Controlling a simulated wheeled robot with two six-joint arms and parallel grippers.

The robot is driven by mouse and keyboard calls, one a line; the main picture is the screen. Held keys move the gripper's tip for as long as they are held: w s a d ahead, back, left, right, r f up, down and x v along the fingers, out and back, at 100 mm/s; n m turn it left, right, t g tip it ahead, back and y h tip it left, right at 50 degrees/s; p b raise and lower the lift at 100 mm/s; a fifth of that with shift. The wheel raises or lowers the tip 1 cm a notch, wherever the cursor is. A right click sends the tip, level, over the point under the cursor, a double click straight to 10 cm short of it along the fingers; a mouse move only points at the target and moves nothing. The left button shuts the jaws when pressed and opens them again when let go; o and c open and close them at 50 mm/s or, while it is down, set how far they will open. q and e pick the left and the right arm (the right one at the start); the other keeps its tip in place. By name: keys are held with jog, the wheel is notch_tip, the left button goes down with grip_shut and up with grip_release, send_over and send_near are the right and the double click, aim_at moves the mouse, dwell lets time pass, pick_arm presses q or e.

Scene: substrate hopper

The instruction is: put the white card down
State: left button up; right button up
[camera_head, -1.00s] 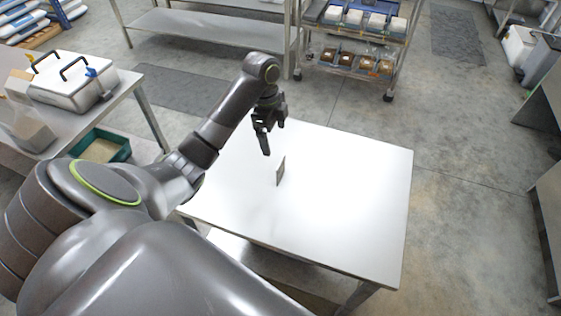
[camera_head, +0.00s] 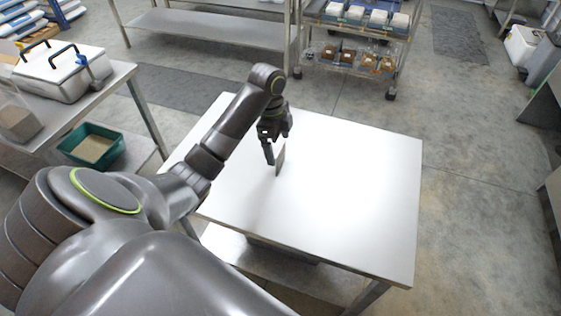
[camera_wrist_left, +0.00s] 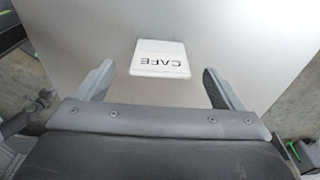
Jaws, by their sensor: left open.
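In the left wrist view the open fingers of my left gripper (camera_wrist_left: 158,72) lie one on each side of the card, with a gap to each. My right gripper is not in view.
The table is otherwise bare, with free room to the right of the card. A side bench holds a lidded metal container (camera_head: 62,75), with a green bin (camera_head: 92,146) below. A rack with trays (camera_head: 357,40) stands behind the table.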

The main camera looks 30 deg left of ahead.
aim_at(280, 150)
pick_arm(q)
jog(key=f, duration=0.4)
jog(key=shift+w+d+f+p, duration=0.1)
jog(key=shift+d+p, duration=0.15)
jog(key=shift+p, duration=0.05)
jog(key=c, duration=1.1)
jog(key=shift+r, duration=0.5)
notch_tip(280, 150, up, 5)
jog(key=shift+f+p, duration=0.2)
jog(key=shift+p, duration=0.5)
notch_tip(280, 150, up, 3)
jog(key=p, duration=0.3)
jog(key=shift+r, duration=0.15)
jog(key=shift+r+p, duration=0.6)
jog(key=shift+p, duration=0.2)
